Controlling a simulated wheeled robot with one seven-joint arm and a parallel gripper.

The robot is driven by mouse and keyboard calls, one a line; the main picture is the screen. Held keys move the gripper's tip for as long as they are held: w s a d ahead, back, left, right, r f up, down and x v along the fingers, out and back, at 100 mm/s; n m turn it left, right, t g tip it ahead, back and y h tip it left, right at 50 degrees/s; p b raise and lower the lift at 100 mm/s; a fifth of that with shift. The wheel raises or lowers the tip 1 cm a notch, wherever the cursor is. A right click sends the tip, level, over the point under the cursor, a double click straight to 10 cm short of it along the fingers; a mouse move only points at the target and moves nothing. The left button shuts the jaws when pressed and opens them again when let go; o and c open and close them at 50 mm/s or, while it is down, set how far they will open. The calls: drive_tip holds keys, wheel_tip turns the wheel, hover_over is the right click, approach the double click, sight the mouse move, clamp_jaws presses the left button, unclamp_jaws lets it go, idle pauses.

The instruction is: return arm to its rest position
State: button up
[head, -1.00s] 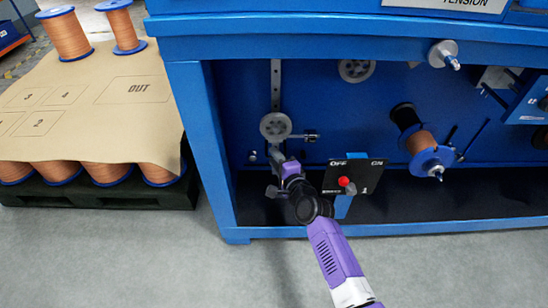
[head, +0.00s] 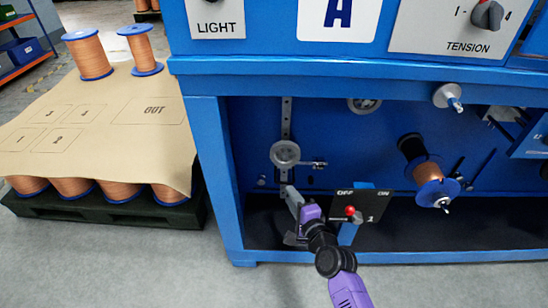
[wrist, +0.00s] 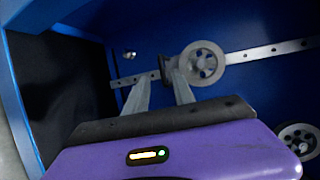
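My purple arm (head: 350,290) reaches up into the blue machine's open bay in the head view. My gripper (head: 289,192) is below the grey tension pulley (head: 284,153) on the perforated vertical rail. The same pulley (wrist: 203,64) shows just past the fingertips to the right, on the metal rail (wrist: 262,53). The fingers look clear of the pulley wheel, but the exact distance cannot be told.
The black OFF/ON switch panel (head: 372,205) with a red knob is right of my wrist. A copper wire spool (head: 430,180) sits farther right. The bay's blue left post (head: 213,170) is close on the left. A pallet with wire spools (head: 120,190) stands beyond it.

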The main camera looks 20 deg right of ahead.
drive_tip(key=s+d+r+n+t+h, duration=0.1)
drive_tip(key=s+d+r+n+t, duration=0.1)
drive_tip(key=s+r+n, duration=0.35)
drive_tip(key=s+a+r+n+g, duration=0.1)
drive_tip(key=s+r+n, duration=0.25)
drive_tip(key=s, duration=1.05)
drive_tip(key=s+r+n+g, duration=0.15)
drive_tip(key=s+n, duration=0.35)
drive_tip(key=s, duration=0.9)
drive_tip(key=s+a+r+n, duration=0.1)
drive_tip(key=s+r+n, duration=0.3)
drive_tip(key=s, duration=0.9)
wheel_tip(320, 180, up, 34)
drive_tip(key=p, duration=3.4)
drive_tip(key=shift+s, duration=0.2)
drive_tip(key=shift+a, duration=0.1)
